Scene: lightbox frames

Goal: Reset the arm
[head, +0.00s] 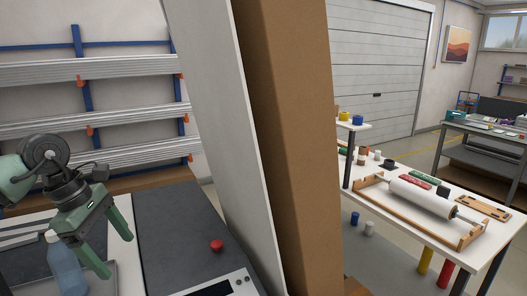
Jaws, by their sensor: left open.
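My left gripper (108,250) is at the lower left of the head view. Its two green fingers are spread apart and point down and to the right. Nothing shows between the fingers. It hangs above a dark grey and white work surface, close to a translucent blue bottle (66,266) that stands partly behind it. I cannot tell whether a finger touches the bottle. My right gripper is not in view.
A tall white and brown panel (285,130) stands upright through the middle and hides what lies behind. A red knob (216,246) sits on the dark surface (185,225). On the right, a white table (400,215) carries a white roller (422,197) in a wooden frame.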

